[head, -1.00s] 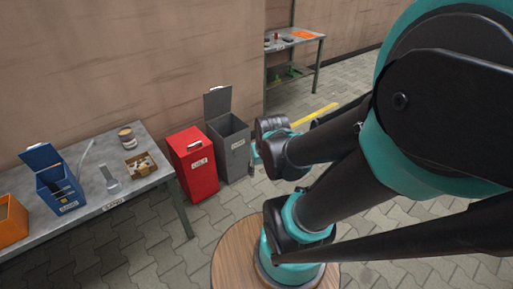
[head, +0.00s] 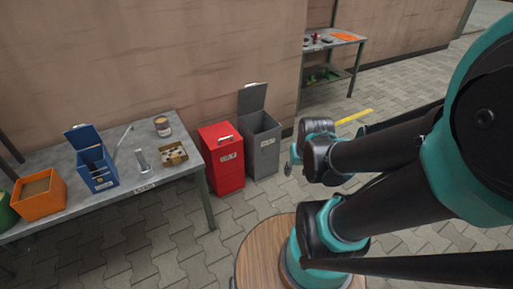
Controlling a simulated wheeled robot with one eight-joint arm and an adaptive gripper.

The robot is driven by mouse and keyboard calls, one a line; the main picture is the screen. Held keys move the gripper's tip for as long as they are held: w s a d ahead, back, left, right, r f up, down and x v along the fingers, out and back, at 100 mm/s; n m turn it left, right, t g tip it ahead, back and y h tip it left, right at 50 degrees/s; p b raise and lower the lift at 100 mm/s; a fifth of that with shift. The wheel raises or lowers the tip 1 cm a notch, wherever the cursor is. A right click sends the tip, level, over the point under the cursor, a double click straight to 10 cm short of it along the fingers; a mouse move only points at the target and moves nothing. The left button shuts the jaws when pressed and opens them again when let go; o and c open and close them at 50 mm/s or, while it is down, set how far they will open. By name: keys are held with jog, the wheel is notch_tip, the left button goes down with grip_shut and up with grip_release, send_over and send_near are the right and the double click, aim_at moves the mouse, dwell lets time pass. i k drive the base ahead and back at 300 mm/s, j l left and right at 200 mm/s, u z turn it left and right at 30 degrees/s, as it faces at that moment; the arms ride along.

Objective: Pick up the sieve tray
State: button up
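I cannot make out a sieve tray for certain. A small shallow brown tray (head: 173,155) with several pale pieces in it sits near the right end of the grey table; at this size I cannot tell whether it is the sieve tray. My gripper (head: 289,169) is small and partly hidden at the far end of my arm, over the paved floor right of the grey bin. It is apart from the table. Its fingers are too small to tell open from shut.
On the table (head: 110,208) stand an orange bin (head: 38,207), an open blue box (head: 98,180), a grey metal piece (head: 142,160) and a tin (head: 162,130). A red bin (head: 223,172) and a lidded grey bin (head: 263,155) stand beside it. A second table (head: 335,45) is behind.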

aim_at(173, 152)
jog(key=i+j+u, duration=0.1)
jog(key=j+u, duration=0.3)
jog(key=i+j+u, duration=0.15)
jog(key=u, duration=0.3)
